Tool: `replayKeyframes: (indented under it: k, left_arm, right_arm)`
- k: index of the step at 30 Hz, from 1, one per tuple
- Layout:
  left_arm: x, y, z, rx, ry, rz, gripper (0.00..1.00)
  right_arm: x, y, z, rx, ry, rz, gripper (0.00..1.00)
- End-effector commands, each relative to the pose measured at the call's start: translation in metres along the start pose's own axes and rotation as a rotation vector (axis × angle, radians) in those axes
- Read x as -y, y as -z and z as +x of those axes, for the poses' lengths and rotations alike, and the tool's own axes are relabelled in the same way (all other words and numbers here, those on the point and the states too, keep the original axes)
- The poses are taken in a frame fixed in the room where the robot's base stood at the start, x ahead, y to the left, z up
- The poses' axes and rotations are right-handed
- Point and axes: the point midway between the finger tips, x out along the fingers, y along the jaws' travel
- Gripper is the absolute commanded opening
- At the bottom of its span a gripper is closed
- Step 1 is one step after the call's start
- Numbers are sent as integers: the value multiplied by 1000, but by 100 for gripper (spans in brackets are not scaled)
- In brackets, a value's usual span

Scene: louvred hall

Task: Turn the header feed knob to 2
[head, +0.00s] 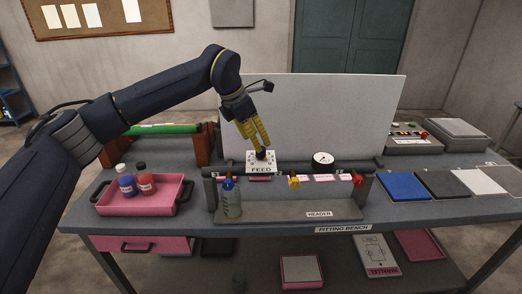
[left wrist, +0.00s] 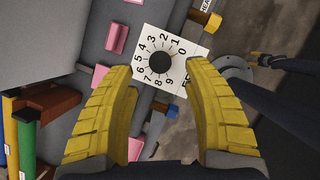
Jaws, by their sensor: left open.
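The feed knob (head: 262,155) is a small dark round knob on a white plate (head: 253,164) marked FEED, at the left of the header rig. In the left wrist view the knob (left wrist: 160,63) sits at the centre of a dial numbered 0 to 9; I cannot make out a pointer on it. My left gripper (head: 258,143) has yellow fingers and comes down just above the knob. In the left wrist view its open fingers (left wrist: 161,72) straddle the knob with clear gaps.
A gauge (head: 323,158), a yellow valve (head: 294,182) and a red valve (head: 357,180) sit along the header pipe. A white panel (head: 330,110) rises behind. A pink tray (head: 166,204) with bottles lies left.

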Motion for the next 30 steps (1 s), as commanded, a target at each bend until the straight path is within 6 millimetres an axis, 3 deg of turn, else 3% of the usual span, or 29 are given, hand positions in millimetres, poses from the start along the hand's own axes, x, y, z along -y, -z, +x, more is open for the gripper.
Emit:
replayKeyframes:
  k: [6, 12, 27, 30]
  left_arm:
    - [1, 0, 32, 0, 2, 1, 50]
    - [0, 0, 47, 0, 1, 0, 50]
    - [0, 0, 53, 0, 1, 0, 50]
    - [0, 0, 53, 0, 1, 0, 39]
  right_arm:
    - [0, 0, 0, 0, 0, 0, 50]
    - [0, 0, 0, 0, 0, 0, 50]
    - [0, 0, 0, 0, 0, 0, 50]
    - [0, 0, 0, 0, 0, 0, 50]
